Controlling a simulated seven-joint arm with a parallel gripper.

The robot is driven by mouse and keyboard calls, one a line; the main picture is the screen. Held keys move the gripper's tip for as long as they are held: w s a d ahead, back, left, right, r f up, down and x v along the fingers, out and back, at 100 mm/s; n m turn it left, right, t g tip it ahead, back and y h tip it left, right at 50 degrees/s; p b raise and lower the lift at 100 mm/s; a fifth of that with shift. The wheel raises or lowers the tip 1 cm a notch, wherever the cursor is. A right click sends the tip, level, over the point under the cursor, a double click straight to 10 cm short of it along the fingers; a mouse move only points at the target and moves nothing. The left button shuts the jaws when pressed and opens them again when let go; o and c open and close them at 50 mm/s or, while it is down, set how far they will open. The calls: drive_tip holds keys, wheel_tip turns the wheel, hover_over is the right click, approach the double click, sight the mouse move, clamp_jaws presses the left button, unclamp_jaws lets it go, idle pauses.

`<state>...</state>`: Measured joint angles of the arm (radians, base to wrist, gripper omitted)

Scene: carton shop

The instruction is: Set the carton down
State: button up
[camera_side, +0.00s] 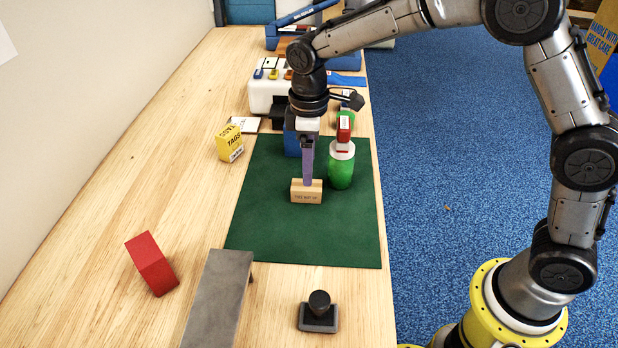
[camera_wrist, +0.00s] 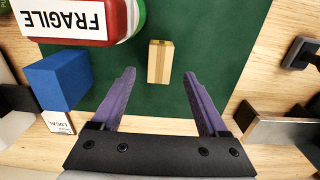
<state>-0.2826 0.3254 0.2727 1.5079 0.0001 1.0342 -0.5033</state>
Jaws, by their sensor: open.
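In the wrist view the carton (camera_wrist: 160,62) shows from above as a narrow tan block. My gripper (camera_side: 308,183) points down over the carton, and its purple fingers overlap the carton's top in the side view. In the wrist view my gripper (camera_wrist: 160,74) is open, with one finger on each side of the carton and a visible gap on both sides. The exact height of the fingertips against the carton is hard to tell.
A green bottle with a red top (camera_side: 341,168) stands close right of the carton. A blue block (camera_wrist: 58,78) is nearby. A yellow box (camera_side: 230,148), red block (camera_side: 151,263), grey metal strip (camera_side: 217,300) and black stamp (camera_side: 319,310) lie outside the mat. The mat's front is clear.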

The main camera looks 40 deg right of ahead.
wheel_tip(320, 180, up, 4)
drive_tip(key=shift+r, duration=0.15)
drive_tip(key=shift+o, duration=0.4)
drive_tip(key=shift+r, duration=0.3)
drive_tip(key=shift+o, duration=1.4)
drive_tip(key=shift+r, duration=0.2)
drive_tip(key=shift+s, duration=0.1)
